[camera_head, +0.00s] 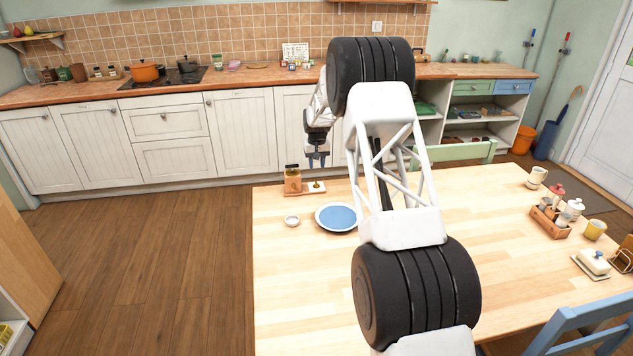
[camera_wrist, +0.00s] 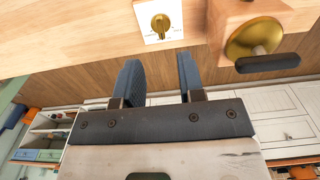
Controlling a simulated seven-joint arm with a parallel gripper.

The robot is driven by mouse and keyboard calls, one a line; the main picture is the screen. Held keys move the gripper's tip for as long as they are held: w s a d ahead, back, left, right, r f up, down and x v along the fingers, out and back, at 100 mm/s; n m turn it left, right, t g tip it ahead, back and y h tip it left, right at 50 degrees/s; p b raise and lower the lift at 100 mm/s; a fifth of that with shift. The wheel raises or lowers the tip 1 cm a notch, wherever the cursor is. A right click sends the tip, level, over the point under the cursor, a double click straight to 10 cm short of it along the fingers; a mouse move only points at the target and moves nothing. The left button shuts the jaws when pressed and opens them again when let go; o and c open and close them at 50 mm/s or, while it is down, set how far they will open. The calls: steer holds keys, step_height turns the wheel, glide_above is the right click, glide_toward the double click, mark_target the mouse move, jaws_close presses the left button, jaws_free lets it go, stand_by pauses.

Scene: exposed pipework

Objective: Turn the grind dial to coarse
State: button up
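The grind dial is a small brass knob (camera_wrist: 160,23) on a white plate with tiny markings around it, too small to read. The plate (camera_head: 317,187) lies on the table near its far edge. Beside it stands the grinder (camera_head: 292,181), a wooden box. In the wrist view the grinder (camera_wrist: 232,12) shows a brass dome and a dark crank handle. My gripper (camera_head: 317,162) hangs above the far table edge, close to the dial. In the wrist view my gripper (camera_wrist: 158,70) is open and empty, its two blue-padded fingers apart. The dial is beyond the fingertips, untouched.
On the table (camera_head: 300,290) a blue plate (camera_head: 338,217) and a small white bowl (camera_head: 292,221) lie nearer me. A wooden caddy (camera_head: 550,220) and cups stand at the right. A green chair (camera_head: 455,154) is behind the table. The table's front left is clear.

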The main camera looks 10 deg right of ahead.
mark_target(316, 182)
steer(key=shift+w+f, duration=0.35)
steer(key=shift+f, duration=0.15)
steer(key=shift+f, duration=3.9)
steer(key=shift+c, duration=0.4)
jaws_close()
